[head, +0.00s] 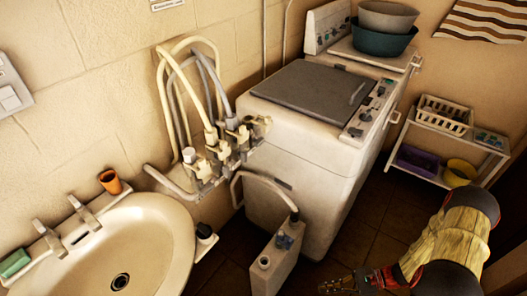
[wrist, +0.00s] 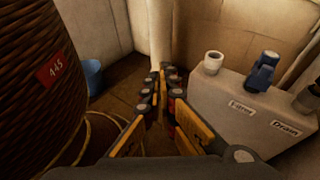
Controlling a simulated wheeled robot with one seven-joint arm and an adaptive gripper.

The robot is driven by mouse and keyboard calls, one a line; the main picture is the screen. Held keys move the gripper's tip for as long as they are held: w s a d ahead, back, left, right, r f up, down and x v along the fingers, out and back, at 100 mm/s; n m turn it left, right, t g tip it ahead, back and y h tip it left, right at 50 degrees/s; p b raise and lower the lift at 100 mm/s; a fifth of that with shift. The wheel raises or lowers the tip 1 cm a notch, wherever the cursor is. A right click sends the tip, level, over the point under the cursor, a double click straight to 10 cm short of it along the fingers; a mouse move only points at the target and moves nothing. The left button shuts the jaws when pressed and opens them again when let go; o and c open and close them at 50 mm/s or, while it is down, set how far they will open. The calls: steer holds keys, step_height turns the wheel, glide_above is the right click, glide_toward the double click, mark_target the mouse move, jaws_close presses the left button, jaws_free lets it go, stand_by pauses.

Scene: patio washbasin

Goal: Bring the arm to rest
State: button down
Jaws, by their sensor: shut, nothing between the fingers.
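My gripper (head: 340,286) shows at the bottom of the head view, at the end of my arm, low over the dark tiled floor. In the wrist view my gripper (wrist: 161,76) has its two fingers together with nothing between them. It is apart from the pale box marked "Drain" (head: 277,256), which stands to its left in the head view. In the wrist view the same box (wrist: 235,108) is at the right, with a white cap and a blue valve on top.
A washbasin (head: 150,245) is at the left and a washing machine (head: 300,150) in the middle. A shelf rack (head: 455,128) stands at the right. The wrist view shows a wicker basket (wrist: 35,75) and a blue bucket (wrist: 92,76). Some dark floor (head: 345,240) is clear.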

steer(key=s+d+r+n+g+h, duration=0.15)
steer(key=r+n+h, duration=0.45)
steer(key=r, duration=0.7)
steer(key=s+d+r+n+g+h, duration=0.1)
steer(key=d+r+n+h, duration=0.35)
steer(key=r, duration=0.95)
steer(key=s+a+r+n+t+h, duration=0.1)
steer(key=a+r+n+t+h, duration=0.1)
steer(key=r, duration=0.8)
steer(key=s+a+r+n+t+h, duration=0.2)
steer(key=a+r+n+t, duration=0.3)
steer(key=r, duration=0.5)
steer(key=shift+a+r+t+p, duration=0.3)
steer(key=shift+a+t, duration=0.35)
steer(key=shift+a, duration=0.6)
steer(key=shift+s+f, duration=0.1)
steer(key=shift+s, duration=0.05)
